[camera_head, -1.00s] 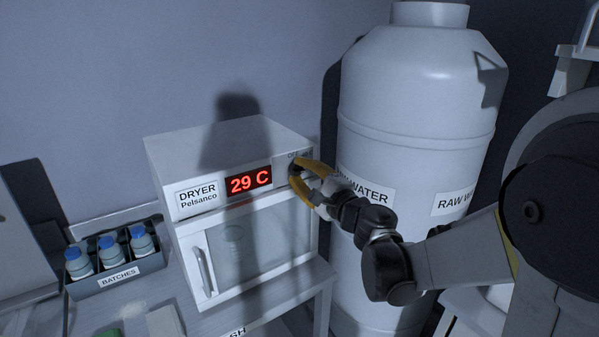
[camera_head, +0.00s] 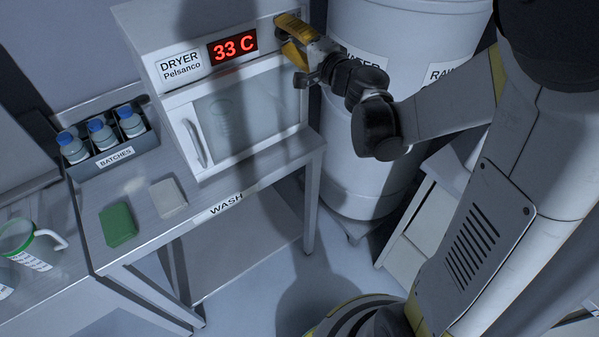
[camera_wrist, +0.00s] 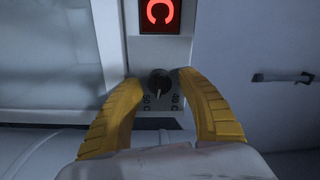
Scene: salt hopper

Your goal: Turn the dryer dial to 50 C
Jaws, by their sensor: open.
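The white dryer (camera_head: 240,105) stands on a metal table, and its red display (camera_head: 233,46) reads 33 C. My gripper (camera_head: 291,40) is at the dryer's upper right front corner and hides the dial in the head view. In the wrist view the dark dial (camera_wrist: 159,84) sits between the two yellow fingers of my open gripper (camera_wrist: 159,77). A gap shows on both sides of the dial. Part of the display (camera_wrist: 160,14) shows above.
A large white water tank (camera_head: 400,40) stands right of the dryer, behind my arm. A rack labelled BATCHES (camera_head: 115,157) holds blue-capped bottles at the left. A green pad (camera_head: 118,224) and a grey pad (camera_head: 167,198) lie on the table. A green-rimmed jug (camera_head: 17,240) stands far left.

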